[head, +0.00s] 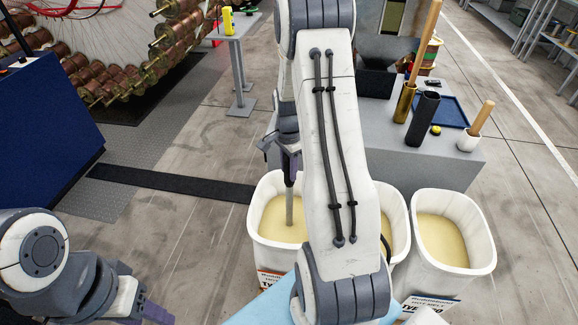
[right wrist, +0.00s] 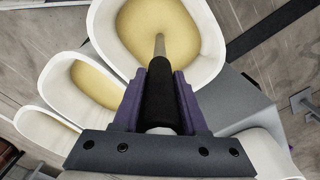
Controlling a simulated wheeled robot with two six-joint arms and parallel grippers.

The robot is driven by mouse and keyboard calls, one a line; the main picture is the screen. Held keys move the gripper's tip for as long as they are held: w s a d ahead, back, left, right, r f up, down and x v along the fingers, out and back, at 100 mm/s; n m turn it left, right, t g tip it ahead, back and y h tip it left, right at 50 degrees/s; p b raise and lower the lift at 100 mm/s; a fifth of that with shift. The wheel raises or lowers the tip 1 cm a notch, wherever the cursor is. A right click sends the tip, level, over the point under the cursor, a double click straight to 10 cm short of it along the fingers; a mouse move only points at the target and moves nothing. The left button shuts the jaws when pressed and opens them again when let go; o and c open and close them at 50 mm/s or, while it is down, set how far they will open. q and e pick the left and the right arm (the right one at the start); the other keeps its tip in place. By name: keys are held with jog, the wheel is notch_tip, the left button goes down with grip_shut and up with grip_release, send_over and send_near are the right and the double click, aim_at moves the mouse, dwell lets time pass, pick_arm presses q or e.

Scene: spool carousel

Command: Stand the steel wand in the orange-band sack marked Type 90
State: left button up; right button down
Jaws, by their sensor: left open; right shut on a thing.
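My right gripper (head: 288,152) is shut on the black handle of the steel wand (head: 289,208). The wand points down over the left white sack (head: 272,256), which has an orange-band label (head: 271,281); the readable part starts "TY". In the right wrist view my right gripper (right wrist: 160,90) holds the wand (right wrist: 160,46) between purple fingers. Its steel end shows against pale yellow contents, inside the sack's rim (right wrist: 208,50). I cannot tell whether the tip touches the contents. My left gripper (head: 148,314) is open and empty at the bottom left, partly cut off.
A middle white sack (head: 397,225) is partly hidden by my right arm. A right white sack (head: 478,262) has a blue-band label (head: 432,303). Behind them a grey bench (head: 440,165) holds a brass pot, a black holder and a white mortar.

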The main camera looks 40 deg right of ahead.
aim_at(289, 183)
jog(key=shift+f+b, duration=1.85)
jog(key=shift+f, duration=1.3)
jog(key=shift+c, duration=1.8)
grip_release()
notch_tip(289, 183, up, 10)
jog(key=shift+r, duration=0.25)
